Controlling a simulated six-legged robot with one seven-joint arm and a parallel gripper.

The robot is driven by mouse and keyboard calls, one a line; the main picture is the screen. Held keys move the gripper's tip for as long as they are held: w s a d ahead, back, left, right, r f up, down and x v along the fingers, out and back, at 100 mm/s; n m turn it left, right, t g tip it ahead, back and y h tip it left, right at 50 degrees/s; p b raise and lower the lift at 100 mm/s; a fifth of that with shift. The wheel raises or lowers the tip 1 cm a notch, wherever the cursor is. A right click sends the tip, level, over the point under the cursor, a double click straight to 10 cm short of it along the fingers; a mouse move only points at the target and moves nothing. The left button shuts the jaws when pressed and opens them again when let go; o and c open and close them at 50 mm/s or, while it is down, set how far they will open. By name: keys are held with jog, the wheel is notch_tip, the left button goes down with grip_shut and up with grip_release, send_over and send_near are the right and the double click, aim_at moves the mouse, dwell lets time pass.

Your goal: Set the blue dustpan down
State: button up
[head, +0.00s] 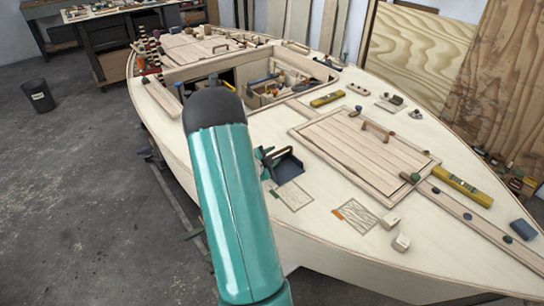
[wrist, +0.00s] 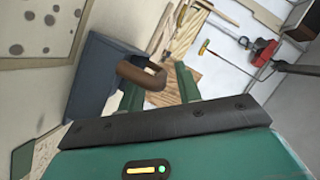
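The blue dustpan (head: 288,168) is at the near left of the pale hull deck in the head view, just right of my gripper (head: 266,157). Whether its underside touches the deck is not clear. In the wrist view the dustpan (wrist: 92,72) stands left of centre, with its brown loop handle (wrist: 143,74) towards my gripper (wrist: 160,88). The two green fingers are apart. The handle overlaps the tip of the left finger, and a gap shows between the handle and the right finger. My teal arm hides part of the deck in the head view.
A pale framed hatch (head: 350,150) with a handle lies right of the dustpan. A thin outlined sheet (head: 294,195) lies in front of it. An open cockpit (head: 272,93) with tools is behind. Wooden blocks (head: 401,242) and a yellow level (head: 462,186) lie further right. Some bare deck lies between.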

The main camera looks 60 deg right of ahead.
jog(key=shift+r, duration=0.1)
jog(key=shift+a+r, duration=0.1)
jog(key=shift+a, duration=0.1)
jog(key=v, duration=1.1)
jog(key=shift+a, duration=0.35)
jog(key=shift+w+r, duration=0.1)
jog(key=shift+w, duration=0.05)
